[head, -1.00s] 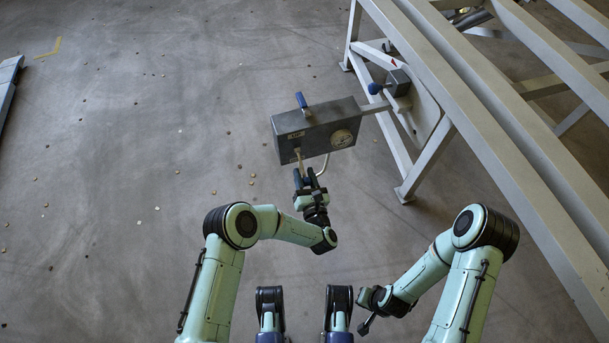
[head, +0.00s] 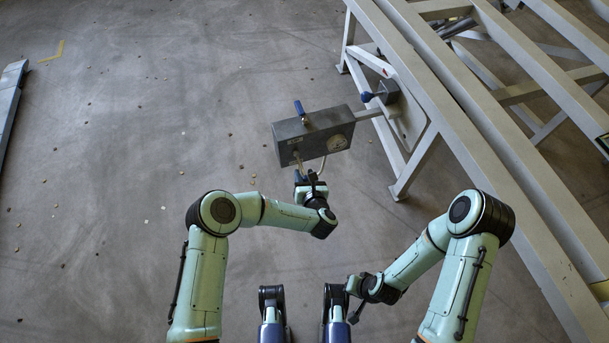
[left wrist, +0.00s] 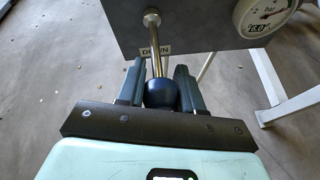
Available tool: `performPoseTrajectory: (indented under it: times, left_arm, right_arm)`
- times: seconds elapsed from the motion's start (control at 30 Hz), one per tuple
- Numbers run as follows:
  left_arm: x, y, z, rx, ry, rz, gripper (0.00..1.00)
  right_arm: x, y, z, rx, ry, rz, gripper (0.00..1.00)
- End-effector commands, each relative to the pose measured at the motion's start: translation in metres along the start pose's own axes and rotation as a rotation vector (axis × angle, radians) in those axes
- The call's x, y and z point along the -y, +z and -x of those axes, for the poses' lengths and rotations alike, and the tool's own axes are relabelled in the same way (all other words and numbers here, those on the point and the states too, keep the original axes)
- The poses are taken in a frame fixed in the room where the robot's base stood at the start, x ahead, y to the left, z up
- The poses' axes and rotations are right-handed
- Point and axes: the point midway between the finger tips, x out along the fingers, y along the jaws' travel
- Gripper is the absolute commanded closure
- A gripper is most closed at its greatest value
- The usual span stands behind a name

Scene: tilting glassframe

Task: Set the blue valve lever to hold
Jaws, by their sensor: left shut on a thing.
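A grey valve box (head: 314,134) with a round gauge stands out from the frame on an arm. My left gripper (head: 306,178) is below the box front. In the left wrist view its fingers (left wrist: 158,88) stand on both sides of the knob, shut on it. A blue handle (head: 300,109) sits on top of the box. My right gripper (head: 357,312) is low, away from the box; its jaws are unclear.
A second blue knob (head: 367,97) is on a dark block (head: 388,91) on the pale steel frame (head: 440,85), which fills the right side. The gauge (left wrist: 264,14) shows about 6.0 bar. The floor left of the box is open, with small scattered bits.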

Motion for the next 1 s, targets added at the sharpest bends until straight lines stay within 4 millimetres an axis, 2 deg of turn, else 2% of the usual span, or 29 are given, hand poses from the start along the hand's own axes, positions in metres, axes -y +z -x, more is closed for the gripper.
performPoseTrajectory:
  times: [0.03, 0.5, 0.53, 0.6, 0.87, 1.0]
  left_arm:
    - [-0.0009, 0.0048, 0.001, 0.009, 0.003, 0.002, 1.0]
    - [-0.0011, 0.0069, 0.0017, 0.013, 0.004, 0.002, 1.0]
    - [-0.0011, 0.007, 0.0018, 0.013, 0.004, 0.002, 0.61]
    - [-0.001, 0.0069, 0.0017, 0.013, 0.003, 0.002, 0.4]
    - [-0.0008, 0.005, 0.0016, 0.008, 0.002, 0.001, 0.4]
    - [-0.0002, 0.0049, 0.0085, 0.006, 0.0, 0.0, 0.4]
  right_arm:
    - [0.0004, 0.0015, 0.0014, 0.004, 0.0, 0.0, 1.0]
    - [0.0007, 0.0033, 0.0021, 0.009, 0.0, 0.001, 1.0]
    - [0.0006, 0.0033, 0.0021, 0.009, 0.0, 0.001, 1.0]
    - [0.0006, 0.0032, 0.0021, 0.009, 0.0, 0.001, 1.0]
    - [0.0006, 0.003, 0.002, 0.009, 0.0, 0.001, 1.0]
    - [0.0013, 0.005, 0.0042, 0.014, -0.001, 0.001, 1.0]
